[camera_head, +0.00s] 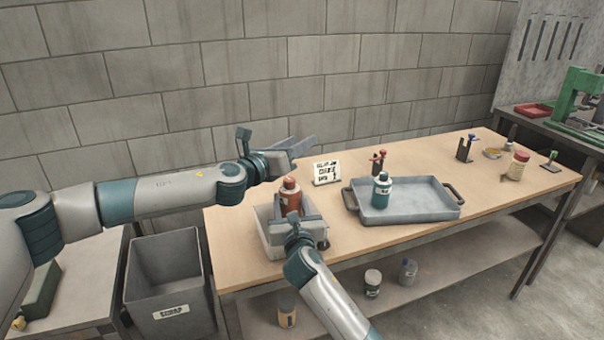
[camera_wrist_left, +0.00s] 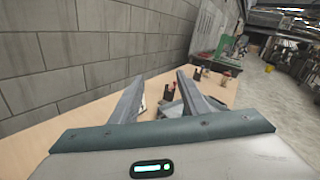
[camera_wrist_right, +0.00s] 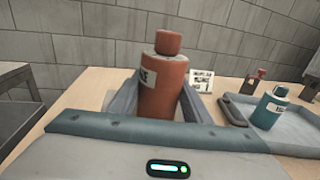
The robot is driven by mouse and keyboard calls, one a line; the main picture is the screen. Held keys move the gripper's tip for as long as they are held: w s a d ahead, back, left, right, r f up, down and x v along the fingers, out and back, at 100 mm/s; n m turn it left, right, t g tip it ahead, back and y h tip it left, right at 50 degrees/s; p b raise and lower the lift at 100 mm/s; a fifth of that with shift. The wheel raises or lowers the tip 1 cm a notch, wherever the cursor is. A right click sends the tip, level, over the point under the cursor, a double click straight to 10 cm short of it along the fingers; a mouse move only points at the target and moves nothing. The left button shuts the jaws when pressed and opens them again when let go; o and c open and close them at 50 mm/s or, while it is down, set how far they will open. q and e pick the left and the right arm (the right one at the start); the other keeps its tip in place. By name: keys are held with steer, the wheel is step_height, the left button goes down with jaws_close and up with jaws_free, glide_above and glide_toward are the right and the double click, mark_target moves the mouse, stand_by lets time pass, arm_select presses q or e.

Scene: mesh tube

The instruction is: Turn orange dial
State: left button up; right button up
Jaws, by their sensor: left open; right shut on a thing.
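No part that I can clearly identify as an orange dial shows in these views. An orange-brown bottle (camera_head: 291,196) with a cap and a pale label stands upright at the left end of the workbench, in or over a light grey bin (camera_head: 265,238). My right gripper (camera_head: 297,218) is shut on this bottle; in the right wrist view the bottle (camera_wrist_right: 164,85) sits between the two fingers. My left gripper (camera_head: 297,148) is open and empty, above the back left of the bench near the wall. Its spread fingers show in the left wrist view (camera_wrist_left: 157,85).
A grey tray (camera_head: 420,208) holds a teal bottle (camera_head: 382,190). A small sign (camera_head: 327,172) and a red-topped stand (camera_head: 378,161) are behind. Small items stand at the bench's right. A dark bin (camera_head: 165,272) is on the floor at left.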

arm_select(q)
steer(key=a+f+n+g+h, duration=0.1)
steer(key=n, duration=0.5)
steer(key=a+f+n+g, duration=0.1)
steer(key=n, duration=0.6)
steer(key=s+a+f+n+g+h, duration=0.1)
steer(key=f+n, duration=0.1)
steer(key=n, duration=0.4)
steer(key=shift+a+n+h, duration=0.1)
steer(key=shift+n+h, duration=0.2)
steer(key=shift+n, duration=0.1)
steer(key=a+n+h, duration=0.1)
steer(key=a+n, duration=0.1)
steer(key=n, duration=0.4)
steer(key=n+g+h, duration=0.1)
steer(key=n+g, duration=0.1)
steer(key=g, duration=0.1)
glide_toward(290, 183)
steer(key=shift+w+d+f, duration=0.15)
steer(key=shift+w+d, duration=0.25)
steer(key=shift+w, duration=0.15)
steer(key=shift+w+d+f, duration=0.15)
steer(key=shift+w+d, duration=0.2)
steer(key=shift+w, duration=0.25)
steer(key=x, duration=1.2)
steer(key=shift+r, duration=0.3)
